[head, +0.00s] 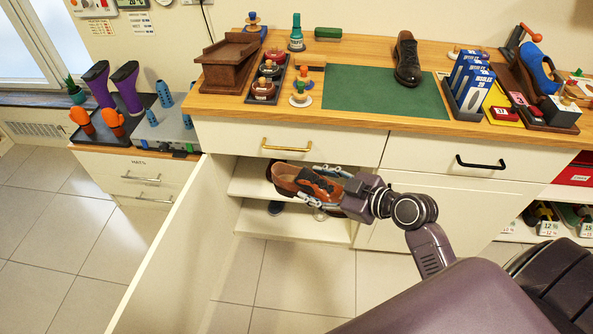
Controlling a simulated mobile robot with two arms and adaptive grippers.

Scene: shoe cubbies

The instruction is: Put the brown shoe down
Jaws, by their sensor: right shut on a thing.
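The brown shoe (288,178) is in front of, or just inside, the open cabinet, its tan end pointing left. My right gripper (318,184) is shut on it, with fingers on both sides of the shoe; the arm comes in from the right. The upper cabinet shelf (247,180) is right behind and beside the shoe. I cannot tell whether the shoe touches it. My left gripper is not in view.
The open cabinet door (180,250) stands to the left. A dark item (275,208) sits on the lower shelf. The floor in front is clear.

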